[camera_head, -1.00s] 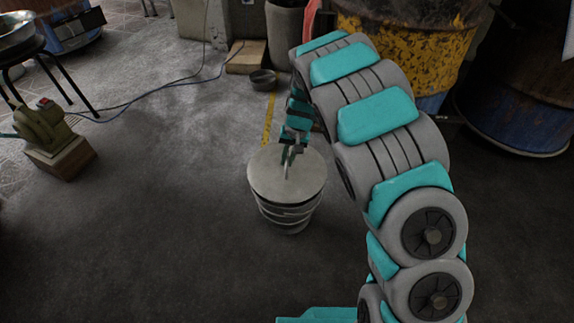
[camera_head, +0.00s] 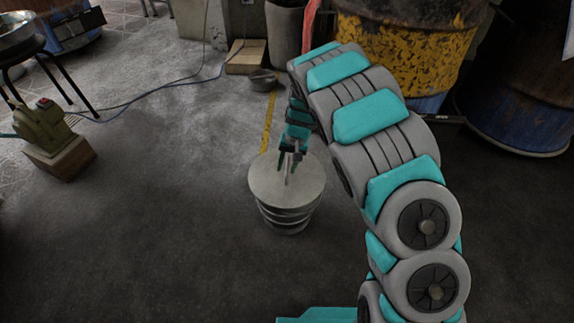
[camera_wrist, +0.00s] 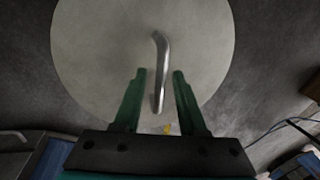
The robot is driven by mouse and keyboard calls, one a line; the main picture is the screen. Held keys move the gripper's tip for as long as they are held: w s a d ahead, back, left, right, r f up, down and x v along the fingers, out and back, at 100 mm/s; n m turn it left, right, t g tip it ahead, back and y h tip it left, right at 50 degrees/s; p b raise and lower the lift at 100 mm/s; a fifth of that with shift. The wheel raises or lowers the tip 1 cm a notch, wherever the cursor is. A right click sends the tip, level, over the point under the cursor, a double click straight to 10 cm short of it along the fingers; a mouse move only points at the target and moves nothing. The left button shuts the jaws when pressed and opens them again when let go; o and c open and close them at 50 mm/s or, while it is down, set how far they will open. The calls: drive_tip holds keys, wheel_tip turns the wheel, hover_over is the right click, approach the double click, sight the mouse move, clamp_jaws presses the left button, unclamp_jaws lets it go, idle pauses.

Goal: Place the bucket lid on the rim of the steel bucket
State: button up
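The round pale-grey bucket lid (camera_head: 268,187) lies flat over the top of the steel bucket (camera_head: 287,221) and covers its mouth. Its edge looks about level with the rim, though the rim itself is hidden. The bucket stands upright on the floor. My gripper (camera_head: 291,156) is above the far part of the lid, near its upright handle. In the wrist view the lid (camera_wrist: 95,55) fills the upper middle. The metal handle (camera_wrist: 159,60) reaches between the two green fingers of my gripper (camera_wrist: 158,73), with a gap on both sides. The gripper is open.
A small bowl (camera_head: 262,80) and a wooden block (camera_head: 247,57) lie behind the bucket. A yellow barrel (camera_head: 420,45) stands at the back right. A green machine on a wooden block (camera_head: 62,160) stands at the left. The floor around the bucket is clear.

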sight(294, 175)
wheel_tip(294, 175, up, 12)
drive_tip(key=d, duration=0.2)
drive_tip(key=shift+d+p, duration=0.15)
drive_tip(key=shift+p, duration=0.15)
drive_tip(key=shift+s, duration=0.1)
drive_tip(key=s+d+r+h, duration=0.1)
drive_tip(key=s+d+r, duration=0.4)
drive_tip(key=s, duration=0.3)
drive_tip(key=s+d+r, duration=0.5)
drive_tip(key=s, duration=0.3)
drive_tip(key=s+d+r+g, duration=0.1)
drive_tip(key=s+d, duration=0.1)
drive_tip(key=s, duration=1)
drive_tip(key=s+d+r+h, duration=0.1)
drive_tip(key=s+d, duration=0.2)
drive_tip(key=s, duration=1)
drive_tip(key=shift+g, duration=0.4)
drive_tip(key=shift+r, duration=0.1)
